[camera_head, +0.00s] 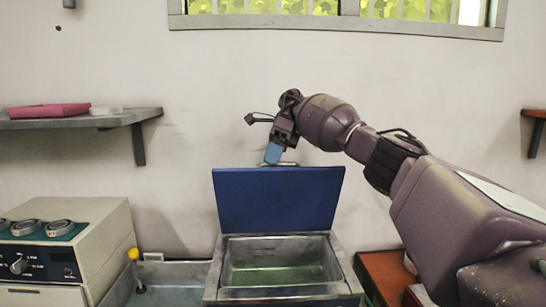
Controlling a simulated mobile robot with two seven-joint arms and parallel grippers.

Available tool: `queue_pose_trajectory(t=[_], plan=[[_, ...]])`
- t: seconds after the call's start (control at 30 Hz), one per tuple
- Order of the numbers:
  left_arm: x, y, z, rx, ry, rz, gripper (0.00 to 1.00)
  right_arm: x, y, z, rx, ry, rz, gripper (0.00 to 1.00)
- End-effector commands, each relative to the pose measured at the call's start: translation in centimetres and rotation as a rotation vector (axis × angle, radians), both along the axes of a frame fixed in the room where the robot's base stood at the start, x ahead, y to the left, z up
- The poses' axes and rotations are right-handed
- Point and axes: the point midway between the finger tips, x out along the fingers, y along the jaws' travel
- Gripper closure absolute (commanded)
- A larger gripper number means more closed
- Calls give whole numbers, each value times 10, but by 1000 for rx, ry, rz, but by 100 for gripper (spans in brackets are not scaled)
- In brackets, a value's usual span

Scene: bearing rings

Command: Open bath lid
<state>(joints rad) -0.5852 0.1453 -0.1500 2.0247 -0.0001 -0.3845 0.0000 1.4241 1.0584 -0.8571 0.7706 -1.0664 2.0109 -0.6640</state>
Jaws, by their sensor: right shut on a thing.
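The blue bath lid (278,200) stands raised, close to upright, at the back of the metal bath (344,278). The bath's mouth is uncovered and its greenish inside shows. A thin metal handle (289,164) runs along the lid's top edge. My right gripper (273,154) reaches in from the right and is shut on the lid handle, its blue fingertips pointing down at the top edge. The fingertips partly cover the handle. My left gripper is not in view.
A beige machine (95,226) with bearing rings on its top stands at the left. A basin (175,276) with a yellow-topped piece (134,254) lies between it and the bath. A shelf (75,121) holds a pink tray (48,110). A reddish-brown surface (386,271) is at right.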

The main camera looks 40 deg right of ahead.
Motion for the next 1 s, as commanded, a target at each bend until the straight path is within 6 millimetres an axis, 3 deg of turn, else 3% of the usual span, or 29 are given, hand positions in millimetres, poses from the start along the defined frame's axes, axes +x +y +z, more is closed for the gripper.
queue_pose_trajectory(t=[0.03,0.07,0.1,0.23,1.0], plan=[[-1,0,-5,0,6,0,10,2,-1,-21,-14,24,-3,100],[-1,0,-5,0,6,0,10,2,0,-21,-14,24,-3,100],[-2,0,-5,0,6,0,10,2,0,-21,-14,24,-3,83],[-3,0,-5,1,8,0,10,2,-1,-20,-14,24,-4,63],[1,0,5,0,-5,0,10,-13,5,-10,-42,-41,-3,62]])
